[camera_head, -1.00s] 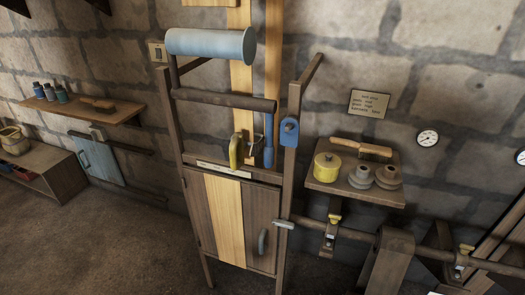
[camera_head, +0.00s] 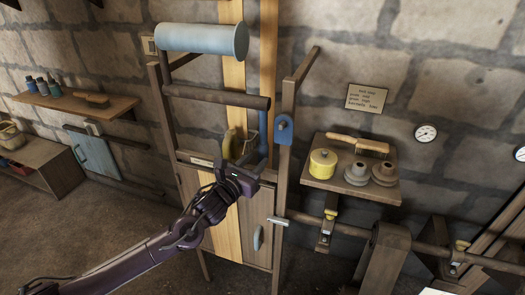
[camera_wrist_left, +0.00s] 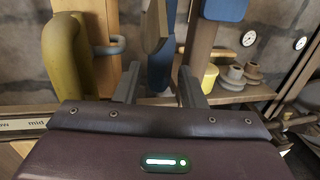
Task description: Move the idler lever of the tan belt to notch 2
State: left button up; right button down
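The tan belt (camera_head: 232,72) runs as pale strips down behind the blue drum (camera_head: 202,38) and over the cabinet front. At the frame's shelf stand a curved yellow handle (camera_head: 229,142) and an upright blue handle (camera_head: 263,135); I cannot tell which belongs to the tan belt. My left gripper (camera_head: 243,172) is in front of them, its palm hiding their lower parts. In the left wrist view its two fingers (camera_wrist_left: 158,86) are apart, with the blue handle (camera_wrist_left: 160,68) showing between them; contact cannot be told. The yellow handle (camera_wrist_left: 66,55) stands left of the fingers. My right gripper is out of view.
A label strip (camera_wrist_left: 22,125) reading "mid" lies at left in the wrist view. A blue plate (camera_head: 283,130) is on the right post. A shelf (camera_head: 348,182) right of it holds a yellow pot (camera_head: 322,163), a brush and grey-brown pulleys. A wall sign (camera_head: 367,98) hangs above.

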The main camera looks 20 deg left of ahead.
aim_at(260, 156)
pick_arm(q)
jog(key=shift+p+x, duration=0.6)
jog(key=shift+x, duration=2.05)
jog(key=shift+s, duration=0.1)
grip_shut()
